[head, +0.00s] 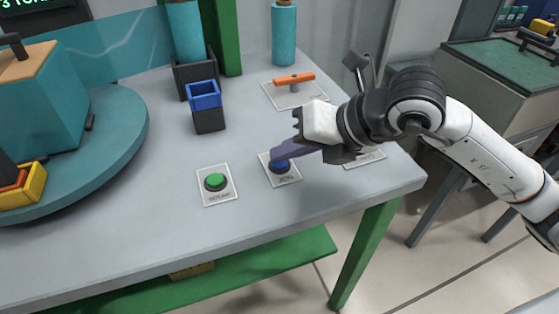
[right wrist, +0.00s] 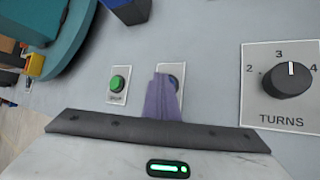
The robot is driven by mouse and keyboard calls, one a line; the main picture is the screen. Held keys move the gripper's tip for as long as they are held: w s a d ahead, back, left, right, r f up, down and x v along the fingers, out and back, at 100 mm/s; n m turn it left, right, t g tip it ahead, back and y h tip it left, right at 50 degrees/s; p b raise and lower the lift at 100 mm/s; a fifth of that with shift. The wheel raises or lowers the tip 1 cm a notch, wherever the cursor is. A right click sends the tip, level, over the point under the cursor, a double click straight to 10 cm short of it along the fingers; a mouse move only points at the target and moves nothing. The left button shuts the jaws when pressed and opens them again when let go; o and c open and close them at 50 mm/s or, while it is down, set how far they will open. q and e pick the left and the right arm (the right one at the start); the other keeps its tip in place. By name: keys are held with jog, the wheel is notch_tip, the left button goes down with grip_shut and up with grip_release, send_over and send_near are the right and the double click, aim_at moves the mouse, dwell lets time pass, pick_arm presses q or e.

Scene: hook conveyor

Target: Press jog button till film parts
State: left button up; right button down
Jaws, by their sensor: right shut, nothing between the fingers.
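The blue jog button (head: 281,168) sits on a white plate labelled JOG near the table's front edge. My right gripper (head: 276,162) is shut and empty, its purple fingertips over the button; touching seems likely but I cannot tell whether it is pressed down. In the right wrist view the fingers (right wrist: 160,98) hide most of the jog button (right wrist: 175,81). The teal film (head: 118,48) stretches at the back left between the turntable load and the teal roll (head: 185,30); it looks unbroken where visible. My left gripper is not in view.
A green button (head: 215,181) on its plate is left of the jog button. A turns dial (right wrist: 288,80) is to the right. Behind stand a blue and black bin (head: 206,98), an orange-handled plate (head: 294,80) and a second teal roll (head: 284,35). The round turntable (head: 125,125) is left.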

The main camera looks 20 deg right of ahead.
aim_at(286, 166)
jog(key=shift+f, duration=0.2)
dwell(0.4)
jog(key=shift+r+p, duration=0.35)
jog(key=shift+r, duration=0.5)
jog(key=shift+r+p, duration=1.75)
jog(key=shift+r, duration=0.85)
jog(key=shift+f, duration=0.1)
